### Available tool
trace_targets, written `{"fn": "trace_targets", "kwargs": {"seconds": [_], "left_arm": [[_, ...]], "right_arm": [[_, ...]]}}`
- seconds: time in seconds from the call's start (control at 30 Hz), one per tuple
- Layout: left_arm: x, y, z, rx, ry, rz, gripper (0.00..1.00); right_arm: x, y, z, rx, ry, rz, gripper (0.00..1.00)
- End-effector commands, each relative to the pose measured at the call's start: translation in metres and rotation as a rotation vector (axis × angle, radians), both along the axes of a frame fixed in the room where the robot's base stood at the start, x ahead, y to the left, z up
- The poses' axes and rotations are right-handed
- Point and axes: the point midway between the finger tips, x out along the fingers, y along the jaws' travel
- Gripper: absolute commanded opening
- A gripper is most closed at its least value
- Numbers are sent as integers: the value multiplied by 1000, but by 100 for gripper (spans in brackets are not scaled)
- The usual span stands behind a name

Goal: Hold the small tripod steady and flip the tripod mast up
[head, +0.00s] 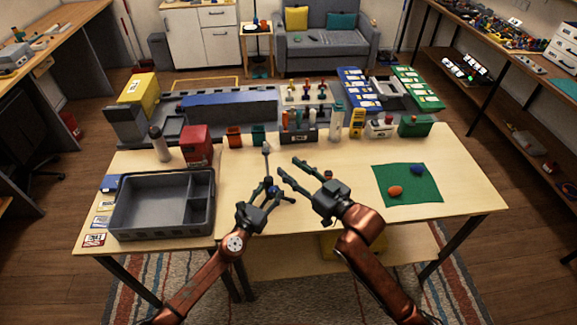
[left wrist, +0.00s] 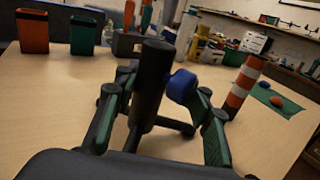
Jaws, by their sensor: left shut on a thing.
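The small tripod (head: 268,168) stands on the table, with a thin grey upright part and dark spread legs. In the left wrist view its dark central post (left wrist: 150,85) rises between my fingers, with a blue knob (left wrist: 182,87) on its right side. My left gripper (head: 265,187) is shut on the tripod low down. My right gripper (head: 288,165) is open and empty, just right of the tripod, fingers pointing up-left. An orange-and-white striped rod (left wrist: 242,84) leans at right in the left wrist view; I cannot tell whether it joins the tripod.
A grey divided tray (head: 150,223) lies on the left of the table. A green mat (head: 425,192) with an orange and a blue lump lies at right. Bins, a bottle and tool holders (head: 298,134) line the back.

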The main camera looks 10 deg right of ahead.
Motion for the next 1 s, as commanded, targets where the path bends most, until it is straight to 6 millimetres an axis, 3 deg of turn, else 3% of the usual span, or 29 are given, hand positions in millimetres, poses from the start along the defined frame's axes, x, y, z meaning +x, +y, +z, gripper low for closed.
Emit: {"fn": "trace_targets", "kwargs": {"seconds": [0.23,0.27,0.6,1.0], "left_arm": [[0,0,0,-1,2,-1,2],[0,0,0,-1,2,-1,38],[0,0,0,-1,1,0,61],[-6,4,0,-1,-1,0,63]], "right_arm": [[0,0,0,0,0,0,36],[0,0,0,0,0,0,36],[0,1,0,0,0,1,36],[0,1,0,0,0,0,36]]}}
